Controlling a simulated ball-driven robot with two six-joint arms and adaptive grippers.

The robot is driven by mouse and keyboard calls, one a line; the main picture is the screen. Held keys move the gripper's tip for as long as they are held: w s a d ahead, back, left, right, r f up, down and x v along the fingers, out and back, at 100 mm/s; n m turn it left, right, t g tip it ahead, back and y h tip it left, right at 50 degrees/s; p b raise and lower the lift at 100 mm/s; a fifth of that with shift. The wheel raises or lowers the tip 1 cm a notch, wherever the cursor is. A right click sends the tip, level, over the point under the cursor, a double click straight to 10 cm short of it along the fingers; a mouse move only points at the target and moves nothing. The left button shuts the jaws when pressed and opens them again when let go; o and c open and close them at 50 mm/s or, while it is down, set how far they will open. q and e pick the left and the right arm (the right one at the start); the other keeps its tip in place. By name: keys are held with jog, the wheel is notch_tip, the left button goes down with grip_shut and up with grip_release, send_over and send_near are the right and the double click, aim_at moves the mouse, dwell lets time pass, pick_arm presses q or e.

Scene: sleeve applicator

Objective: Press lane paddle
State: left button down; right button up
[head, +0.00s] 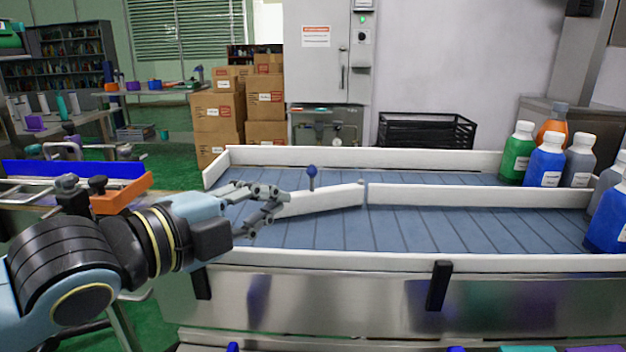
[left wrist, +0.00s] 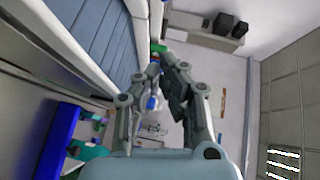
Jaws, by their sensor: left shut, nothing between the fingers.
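The lane paddle (head: 335,197) is a short white bar over the blue conveyor (head: 430,231). It is angled, with its right end near the fixed white divider (head: 480,195). My right gripper is not in view.
White rails (head: 420,259) edge the conveyor front and back. Several bottles, including a green one (head: 517,153) and a blue one (head: 545,161), stand at its right end. A black crate (head: 426,131) and stacked cartons (head: 218,112) are behind. The middle lanes are clear.

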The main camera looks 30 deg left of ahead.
pick_arm(q)
jog(key=b+x, duration=0.2)
jog(key=x, duration=0.8)
jog(key=shift+w+a+f, duration=0.2)
jog(key=shift+w+a, duration=0.4)
jog(key=shift+w, duration=0.2)
jog(key=shift+w+a+f, duration=0.15)
jog(key=shift+w+a, duration=0.45)
jog(key=shift+w, duration=0.2)
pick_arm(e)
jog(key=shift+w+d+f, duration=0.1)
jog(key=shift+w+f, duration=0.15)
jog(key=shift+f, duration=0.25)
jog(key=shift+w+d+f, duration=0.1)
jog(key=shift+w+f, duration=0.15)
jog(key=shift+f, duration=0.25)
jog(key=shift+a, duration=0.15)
